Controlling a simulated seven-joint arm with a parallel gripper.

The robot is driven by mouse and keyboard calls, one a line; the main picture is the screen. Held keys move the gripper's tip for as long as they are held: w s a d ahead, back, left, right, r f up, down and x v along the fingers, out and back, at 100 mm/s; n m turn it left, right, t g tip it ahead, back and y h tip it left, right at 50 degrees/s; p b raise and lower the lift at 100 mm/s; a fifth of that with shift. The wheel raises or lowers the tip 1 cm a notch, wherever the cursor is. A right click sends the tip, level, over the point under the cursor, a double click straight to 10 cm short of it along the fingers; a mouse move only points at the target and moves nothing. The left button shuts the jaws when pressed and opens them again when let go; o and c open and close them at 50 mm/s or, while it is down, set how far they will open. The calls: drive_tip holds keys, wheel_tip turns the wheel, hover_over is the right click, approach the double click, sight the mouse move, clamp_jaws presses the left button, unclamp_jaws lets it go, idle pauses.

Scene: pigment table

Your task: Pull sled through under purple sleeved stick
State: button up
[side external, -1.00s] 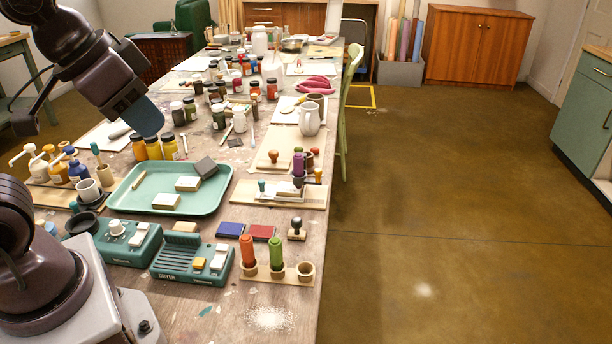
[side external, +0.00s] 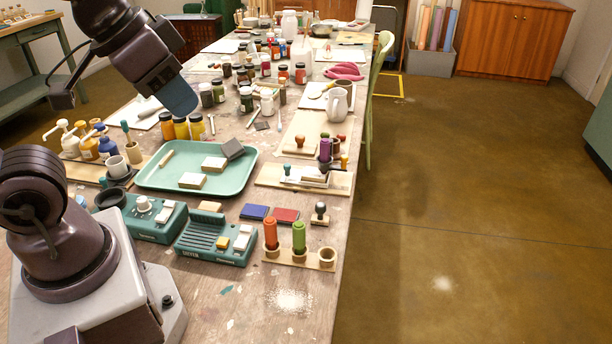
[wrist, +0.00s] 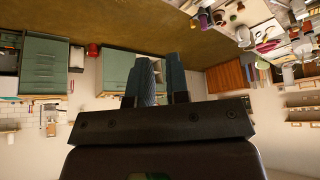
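The purple-sleeved stick (side external: 325,149) stands upright near the table's right edge, at the right end of a light wooden board (side external: 269,177). A pale low block (side external: 313,178), which may be the sled, sits on the board just below the stick in the picture. Whether it passes under the stick is too small to tell. A small teal-topped piece (side external: 287,168) is at its left. My gripper (side external: 180,97) is high over the left of the table, far from the board. Its two blue fingers also show in the wrist view (wrist: 161,80), apart with nothing visible between them.
A green tray (side external: 155,180) with pale blocks lies left of the board. Orange and green sleeved sticks (side external: 299,237) stand in a holder in front. Several jars (side external: 181,128) and a white jug (side external: 337,106) stand behind. The front right of the table is mostly clear.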

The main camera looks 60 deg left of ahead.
drive_tip(key=o, duration=0.5)
drive_tip(key=shift+w+a+f+n+g+y, duration=0.2)
drive_tip(key=shift+a+f+n+g, duration=0.1)
drive_tip(key=shift+a+f, duration=0.2)
drive_tip(key=shift+w+a+f+n+g+y, duration=0.15)
drive_tip(key=shift+a+f+n+g, duration=0.15)
drive_tip(key=shift+a+f, duration=0.2)
drive_tip(key=shift+c, duration=0.2)
drive_tip(key=m, duration=0.1)
approach(287, 165)
drive_tip(key=x, duration=0.8)
drive_tip(key=shift+w+a+f, duration=0.1)
drive_tip(key=shift+f, duration=0.3)
clamp_jaws()
